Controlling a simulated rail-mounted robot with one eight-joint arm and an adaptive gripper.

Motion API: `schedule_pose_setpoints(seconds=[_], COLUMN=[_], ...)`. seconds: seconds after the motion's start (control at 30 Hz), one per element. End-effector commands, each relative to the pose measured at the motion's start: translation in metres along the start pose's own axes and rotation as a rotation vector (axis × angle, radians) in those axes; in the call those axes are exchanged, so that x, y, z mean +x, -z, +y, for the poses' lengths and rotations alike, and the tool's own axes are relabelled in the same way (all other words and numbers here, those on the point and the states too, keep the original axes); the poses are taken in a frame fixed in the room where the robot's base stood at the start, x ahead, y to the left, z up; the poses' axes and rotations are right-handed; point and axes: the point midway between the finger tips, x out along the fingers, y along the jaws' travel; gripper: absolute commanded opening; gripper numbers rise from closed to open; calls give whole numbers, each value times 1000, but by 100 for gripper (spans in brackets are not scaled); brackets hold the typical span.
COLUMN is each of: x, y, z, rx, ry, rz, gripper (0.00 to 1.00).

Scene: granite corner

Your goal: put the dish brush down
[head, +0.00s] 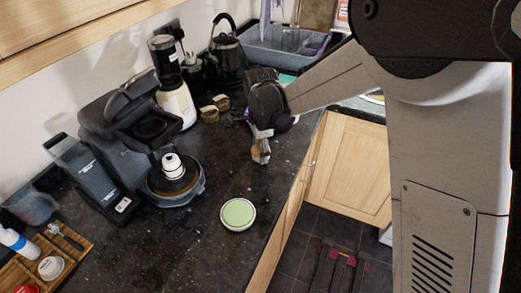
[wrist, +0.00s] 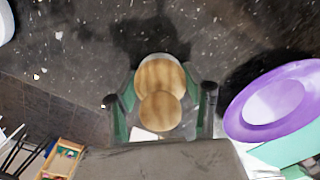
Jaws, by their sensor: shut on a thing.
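My gripper (head: 263,132) is over the dark counter near its right edge, pointing down. It is shut on the dish brush (head: 261,152), whose pale wooden part hangs below the fingers. In the wrist view, my gripper (wrist: 160,104) has a finger on each side of the dish brush (wrist: 160,76), which shows as two overlapping round wooden shapes. A dark shadow lies on the counter beyond it. The brush appears to be above the surface; its bristles cannot be made out.
A pale green round dish (head: 238,213) lies on the counter in front. A coffee machine (head: 130,130), white-based grinder (head: 175,90) and black kettle (head: 228,55) stand left and behind. A purple plate (wrist: 270,100) is at right in the wrist view. Counter (head: 215,165) between is clear.

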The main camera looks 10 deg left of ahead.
Motion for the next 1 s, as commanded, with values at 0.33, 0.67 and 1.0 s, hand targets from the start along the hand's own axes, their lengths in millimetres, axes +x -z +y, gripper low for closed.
schedule_pose_setpoints(seconds=[0.33,0.67,1.0], x=[3,-4,-66], y=[0,0,0], z=[0,0,1], rx=[0,0,0], ry=[0,0,0], rz=[0,0,0], gripper=[64,64,64])
